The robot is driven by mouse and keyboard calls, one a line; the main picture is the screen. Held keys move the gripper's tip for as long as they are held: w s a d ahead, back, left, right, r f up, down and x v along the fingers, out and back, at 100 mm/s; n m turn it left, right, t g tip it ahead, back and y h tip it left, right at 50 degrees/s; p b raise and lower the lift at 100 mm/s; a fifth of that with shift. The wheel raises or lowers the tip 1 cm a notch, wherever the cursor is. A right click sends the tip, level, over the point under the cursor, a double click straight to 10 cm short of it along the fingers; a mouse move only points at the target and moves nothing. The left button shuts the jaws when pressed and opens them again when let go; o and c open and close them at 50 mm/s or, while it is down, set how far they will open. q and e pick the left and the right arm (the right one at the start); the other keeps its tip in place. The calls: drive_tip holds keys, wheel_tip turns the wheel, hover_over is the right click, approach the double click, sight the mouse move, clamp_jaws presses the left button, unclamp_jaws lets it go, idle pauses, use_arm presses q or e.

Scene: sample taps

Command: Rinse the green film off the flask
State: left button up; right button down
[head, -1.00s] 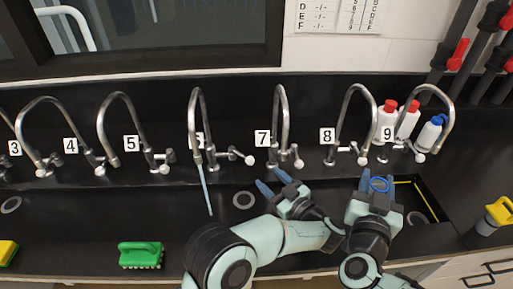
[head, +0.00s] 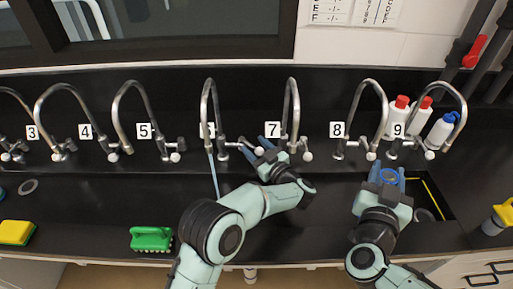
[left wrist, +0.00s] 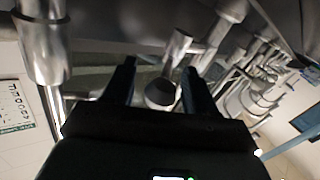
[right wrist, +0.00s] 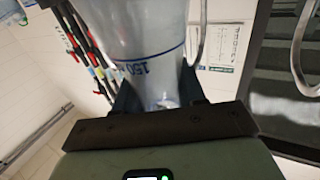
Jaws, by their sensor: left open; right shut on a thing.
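The flask (right wrist: 140,35) is clear with blue graduation marks, and I cannot make out green film on it. My right gripper (head: 388,172) is shut on it below tap 8; in the head view little more than its blue ring (head: 389,178) shows. A thin blue water stream (head: 213,172) falls from the spout of tap 6 (head: 208,95). My left gripper (head: 260,146) is open and empty beside the white-tipped lever (head: 259,151) of tap 6. In the left wrist view a dark round end (left wrist: 160,94) sits between its fingers; contact is unclear.
Tap 7 (head: 291,95) stands just right of my left gripper, tap 8 (head: 384,100) behind the right one. Bottles (head: 398,112) stand by tap 9. A green brush (head: 151,239) and a yellow sponge (head: 16,232) lie at the front edge.

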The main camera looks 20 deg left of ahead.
use_arm(q)
clamp_jaws()
